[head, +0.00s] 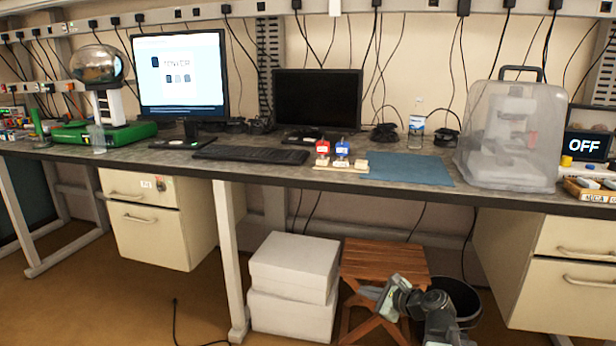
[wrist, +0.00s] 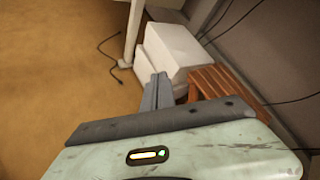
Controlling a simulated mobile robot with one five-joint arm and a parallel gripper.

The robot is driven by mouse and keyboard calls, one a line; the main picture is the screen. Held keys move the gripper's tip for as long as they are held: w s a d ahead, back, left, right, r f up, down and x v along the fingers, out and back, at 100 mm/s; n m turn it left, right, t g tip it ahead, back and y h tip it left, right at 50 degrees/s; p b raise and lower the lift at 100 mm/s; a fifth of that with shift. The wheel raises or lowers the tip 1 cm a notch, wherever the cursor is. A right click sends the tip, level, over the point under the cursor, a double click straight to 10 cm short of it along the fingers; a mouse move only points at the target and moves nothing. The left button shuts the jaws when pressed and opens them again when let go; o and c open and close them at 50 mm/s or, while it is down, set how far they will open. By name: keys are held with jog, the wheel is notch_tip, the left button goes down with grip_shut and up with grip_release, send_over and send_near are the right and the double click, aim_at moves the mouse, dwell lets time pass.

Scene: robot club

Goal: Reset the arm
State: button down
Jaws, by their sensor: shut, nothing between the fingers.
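My gripper (head: 374,294) shows low in the head view, right of centre, in front of a wooden stool and below the desk level. It is empty. In the wrist view my gripper (wrist: 157,88) has its grey fingers together, pointing toward the white boxes and the stool. My arm reaches up from the bottom edge of the head view, folded low in front of the desk.
A long desk (head: 255,171) holds two monitors, a keyboard, a blue mat (head: 408,168) and a clear plastic case (head: 512,135). Below stand white boxes (head: 292,280), the wooden stool (head: 385,260), a black bin (head: 462,298) and drawer units. Brown floor is open at left.

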jog(key=s+a+f+n+g, duration=0.4)
jog(key=s+a+f+n, duration=0.15)
jog(key=a+n, duration=0.35)
jog(key=s+d+f+n+g+h, duration=0.6)
jog(key=s+d+f+n+h, duration=0.15)
jog(key=s+n, duration=0.35)
notch_tip(320, 180, up, 38)
jog(key=n+p, duration=0.2)
jog(key=p, duration=3.6)
jog(key=shift+w+a+g+p, duration=0.15)
jog(key=shift+w+g+p, duration=0.15)
jog(key=shift+f, duration=0.1)
